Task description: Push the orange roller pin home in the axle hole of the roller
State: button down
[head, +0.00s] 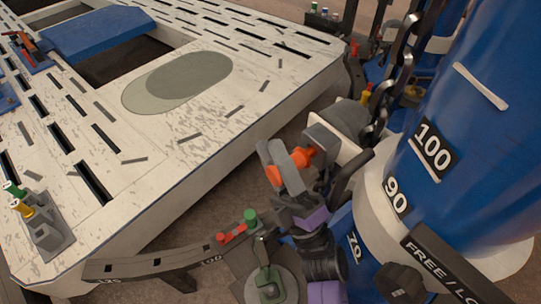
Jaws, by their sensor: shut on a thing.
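My gripper (280,163), with grey fingers and a purple wrist, is low and right of centre in the head view, beside the white bench's right side. It is shut on the orange roller pin (304,157). Orange shows on both sides of the fingers, and the fingers cover the middle of the pin. The pin's right end points at a grey block-like part (322,138) against a pale plate, which may be the roller or its mount. I cannot make out the axle hole, nor tell whether the pin's end is in it.
A large blue column (440,110) marked 90 and 100 stands close on the right, with a dark chain (385,75) beside it. The white slotted bench (210,130) fills the left. A curved dark rail (175,262) with red and green parts lies below my gripper.

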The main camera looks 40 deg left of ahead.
jog(key=shift+w+d, duration=0.15)
jog(key=shift+w, duration=0.35)
jog(key=c, duration=0.9)
grip_release()
